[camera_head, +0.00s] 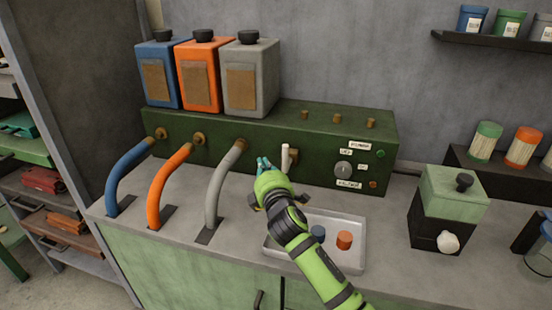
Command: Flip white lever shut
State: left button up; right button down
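The white lever (284,158) stands upright on the front of the green machine box (225,130), beside a brass fitting. My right gripper (264,163) is at the lever's lower left, its teal fingertips close to the lever. I cannot tell whether they touch it. The gap between the fingers is not clear from this angle. My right arm comes up from the bottom of the picture, in front of the tray. My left gripper is out of view.
A metal tray (272,249) holds a blue cap (318,233) and an orange cap (344,239). Blue, orange and grey (222,180) hoses run down left of my gripper. Three canisters stand on the machine. A green-and-black box (450,205) stands at right.

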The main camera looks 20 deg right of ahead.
aim_at(287, 155)
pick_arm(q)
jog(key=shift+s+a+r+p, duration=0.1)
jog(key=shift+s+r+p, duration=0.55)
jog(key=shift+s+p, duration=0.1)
pick_arm(e)
jog(key=w+d, duration=0.1)
jog(key=d, duration=0.1)
jog(key=w+d, duration=0.1)
jog(key=d, duration=0.1)
jog(key=shift+w, duration=0.1)
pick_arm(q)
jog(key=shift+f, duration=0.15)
pick_arm(e)
jog(key=shift+d, duration=0.1)
